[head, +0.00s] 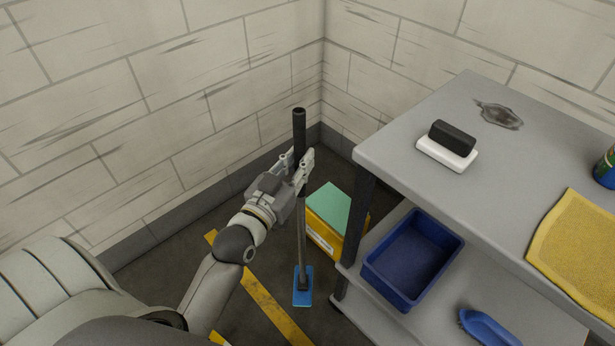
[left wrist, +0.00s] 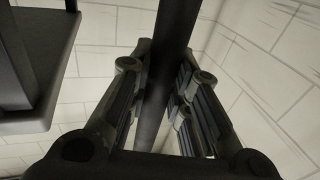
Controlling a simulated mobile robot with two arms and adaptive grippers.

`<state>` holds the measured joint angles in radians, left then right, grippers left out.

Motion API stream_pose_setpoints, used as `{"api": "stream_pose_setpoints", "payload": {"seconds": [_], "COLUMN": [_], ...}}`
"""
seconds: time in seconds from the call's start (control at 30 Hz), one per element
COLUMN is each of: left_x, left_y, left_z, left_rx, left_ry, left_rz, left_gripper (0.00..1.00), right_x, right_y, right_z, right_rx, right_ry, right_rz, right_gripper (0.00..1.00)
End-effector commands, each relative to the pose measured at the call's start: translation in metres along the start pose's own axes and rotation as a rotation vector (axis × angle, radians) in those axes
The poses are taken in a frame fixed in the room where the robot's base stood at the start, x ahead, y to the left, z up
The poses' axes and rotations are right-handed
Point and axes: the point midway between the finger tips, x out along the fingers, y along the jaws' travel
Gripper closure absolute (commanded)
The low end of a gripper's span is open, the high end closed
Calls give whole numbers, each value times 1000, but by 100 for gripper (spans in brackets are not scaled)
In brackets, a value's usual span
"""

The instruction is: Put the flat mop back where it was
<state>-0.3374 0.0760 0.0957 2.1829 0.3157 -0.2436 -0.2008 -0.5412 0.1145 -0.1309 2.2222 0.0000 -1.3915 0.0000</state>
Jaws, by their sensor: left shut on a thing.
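The flat mop (head: 301,232) stands nearly upright, with a dark handle and a small blue head (head: 302,287) low at the floor. I cannot tell whether the head touches the floor. My left gripper (head: 303,170) is shut on the upper part of the handle, below its black top end. In the left wrist view the handle (left wrist: 172,40) runs between the two fingers of the gripper (left wrist: 165,90). My right gripper is in neither view.
A grey two-level cart (head: 390,150) stands right of the mop, holding a blue bin (head: 412,258) below and an eraser-like block (head: 449,147) on top. A yellow box with a green top (head: 330,208) is behind the mop. Block walls meet at the corner. Yellow lines (head: 262,300) mark the floor.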

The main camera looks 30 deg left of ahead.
Motion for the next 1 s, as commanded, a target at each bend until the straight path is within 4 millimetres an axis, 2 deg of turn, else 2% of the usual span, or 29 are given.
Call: {"api": "stream_pose_setpoints", "payload": {"seconds": [0.1, 0.3, 0.53, 0.67, 0.77, 1.0], "left_x": [11, 20, 25, 24, 24, 24], "left_y": [2, 5, 6, 6, 5, 6], "left_z": [12, 22, 30, 47, 59, 59], "left_rx": [-1, 0, -1, -1, 1, 0], "left_ry": [11, 12, 11, 9, 9, 12], "left_rz": [0, 0, 0, 0, -1, -1], "left_gripper": [100, 100, 100, 100, 100, 100], "right_x": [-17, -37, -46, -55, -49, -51], "right_y": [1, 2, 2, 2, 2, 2], "right_z": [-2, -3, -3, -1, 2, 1], "right_rx": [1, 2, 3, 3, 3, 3], "right_ry": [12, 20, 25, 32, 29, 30], "right_rz": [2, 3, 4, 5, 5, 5], "right_gripper": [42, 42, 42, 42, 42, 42]}}
